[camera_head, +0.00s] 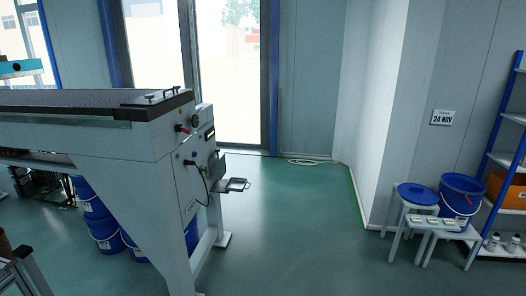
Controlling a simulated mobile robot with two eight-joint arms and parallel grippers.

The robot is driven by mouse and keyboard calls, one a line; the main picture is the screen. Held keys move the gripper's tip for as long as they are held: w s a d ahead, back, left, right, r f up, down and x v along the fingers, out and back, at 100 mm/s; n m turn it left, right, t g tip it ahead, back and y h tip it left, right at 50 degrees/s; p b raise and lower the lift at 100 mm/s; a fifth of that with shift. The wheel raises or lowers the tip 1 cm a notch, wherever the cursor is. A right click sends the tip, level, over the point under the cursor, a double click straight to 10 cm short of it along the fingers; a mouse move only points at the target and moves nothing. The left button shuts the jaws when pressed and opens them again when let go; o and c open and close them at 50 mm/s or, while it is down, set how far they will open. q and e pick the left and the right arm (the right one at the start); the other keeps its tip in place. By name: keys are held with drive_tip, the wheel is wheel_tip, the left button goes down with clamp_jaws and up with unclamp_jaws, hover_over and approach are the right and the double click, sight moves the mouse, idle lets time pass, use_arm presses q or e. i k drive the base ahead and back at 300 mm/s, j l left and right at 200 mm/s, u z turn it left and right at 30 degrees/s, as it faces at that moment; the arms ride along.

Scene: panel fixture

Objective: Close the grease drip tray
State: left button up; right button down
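A long grey machine (150,142) with a dark top stands at the left. On its right end face a small dark tray (236,185) sticks out to the right, low above the floor. It appears to be the grease drip tray, and it stands open. A dark bracket or box and a hanging cable are just left of it. Neither of my grippers shows in this view.
Blue drums (101,222) stand under the machine. White stools (419,222) with a blue bucket (460,197) stand at the right, beside a blue shelf rack (507,130). The green floor (290,235) between is clear.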

sight(236, 184)
drive_tip(key=i, duration=1.7)
drive_tip(key=i+u, duration=0.15)
drive_tip(key=i, duration=0.6)
drive_tip(key=i+l+u, duration=0.1)
drive_tip(key=i+l, duration=0.15)
drive_tip(key=i, duration=0.5)
